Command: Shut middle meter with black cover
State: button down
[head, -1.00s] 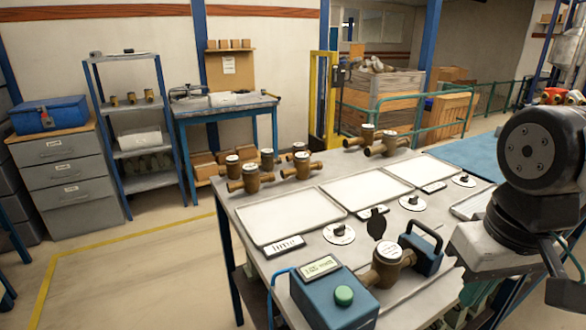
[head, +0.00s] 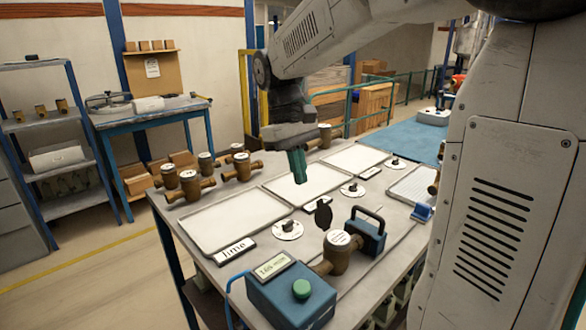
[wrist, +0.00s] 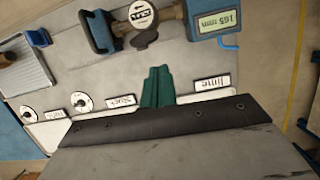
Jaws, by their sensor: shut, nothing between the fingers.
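A brass meter (head: 340,255) with a white round dial sits between a blue box with a display (head: 290,292) and a blue clamp with a handle (head: 367,236). Its black cover (head: 323,213) stands raised, open, beside the dial. In the wrist view the meter's dial (wrist: 143,14) and the dark cover (wrist: 144,39) show at the top. My gripper (head: 298,165) has green fingers, closed together and empty. It points down over the middle white tray (head: 325,183), behind the meter and apart from it. The fingers also show in the wrist view (wrist: 157,88).
Several loose brass meters (head: 188,185) stand along the table's back left. White trays (head: 225,222) with name labels (head: 235,250) lie across the table. Round discs with black knobs (head: 288,229) sit in front of them. A blue mat (head: 410,142) lies at the far right.

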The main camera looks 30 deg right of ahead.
aim_at(323, 205)
jog(key=w+d+f+g, duration=0.1)
jog(key=w+d+f, duration=0.1)
jog(key=w, duration=0.3)
jog(key=shift+s+d+f, duration=0.25)
jog(key=shift+s+f, duration=0.5)
jog(key=shift+s, duration=0.8)
jog(key=shift+s+d+f, duration=0.2)
jog(key=shift+s+f, duration=0.5)
jog(key=shift+s, duration=0.8)
jog(key=shift+s+d+f, duration=0.25)
jog(key=shift+s+f, duration=0.5)
jog(key=shift+s, duration=0.8)
jog(key=shift+s+d+f, duration=0.1)
jog(key=shift+s, duration=0.55)
notch_tip(323, 205, up, 7)
